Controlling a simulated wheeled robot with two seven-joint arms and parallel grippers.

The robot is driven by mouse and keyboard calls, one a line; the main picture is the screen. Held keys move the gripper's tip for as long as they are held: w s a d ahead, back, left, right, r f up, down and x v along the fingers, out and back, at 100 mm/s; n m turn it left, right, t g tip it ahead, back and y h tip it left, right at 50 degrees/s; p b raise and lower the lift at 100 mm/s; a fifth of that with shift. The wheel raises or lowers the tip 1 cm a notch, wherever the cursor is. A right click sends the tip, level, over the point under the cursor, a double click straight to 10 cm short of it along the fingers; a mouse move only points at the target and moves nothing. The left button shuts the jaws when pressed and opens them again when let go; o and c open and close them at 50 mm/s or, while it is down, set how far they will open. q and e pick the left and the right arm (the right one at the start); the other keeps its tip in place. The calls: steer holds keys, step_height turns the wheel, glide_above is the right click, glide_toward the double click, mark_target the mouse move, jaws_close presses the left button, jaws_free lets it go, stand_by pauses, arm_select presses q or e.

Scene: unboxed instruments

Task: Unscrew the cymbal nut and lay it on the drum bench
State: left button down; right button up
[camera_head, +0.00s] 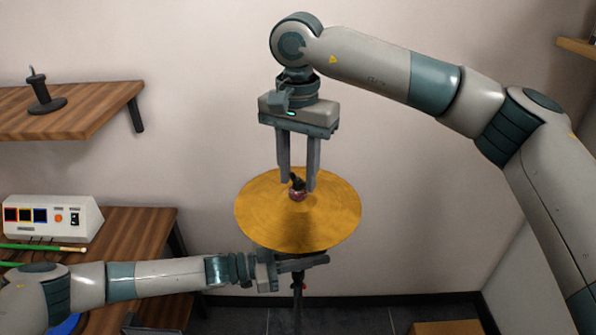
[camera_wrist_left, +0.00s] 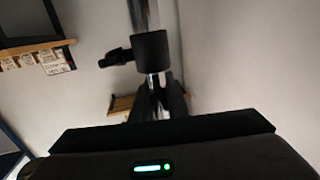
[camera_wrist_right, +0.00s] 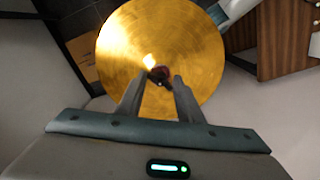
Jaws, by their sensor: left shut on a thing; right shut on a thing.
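The gold cymbal (camera_head: 335,215) sits tilted on its stand (camera_head: 298,310) in the middle of the head view. The small dark cymbal nut (camera_head: 297,184) is at its centre on a reddish felt. My right gripper (camera_head: 299,188) points down from above and is shut on the nut; in the right wrist view, the nut (camera_wrist_right: 160,75) shows between the fingertips. My left gripper (camera_head: 318,260) lies level just under the cymbal, shut on the stand, whose chrome pole (camera_wrist_left: 145,14) shows in the left wrist view. The drum bench (camera_head: 135,232) is the wooden table at left.
A white control box (camera_head: 55,217) and a green stick (camera_head: 45,247) lie on the bench. A wooden wall shelf (camera_head: 100,97) with a dark stand (camera_head: 42,98) hangs above. A box (camera_head: 447,328) stands on the floor at right. The bench's right part looks clear.

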steer(key=n, duration=0.4)
steer(key=shift+w+n, duration=0.1)
steer(key=shift+n, duration=0.2)
steer(key=n, duration=0.5)
steer(key=shift+n, duration=0.4)
steer(key=o, duration=1.2)
steer(key=shift+r, duration=0.15)
steer(key=shift+r, duration=2.15)
steer(key=shift+c, duration=0.3)
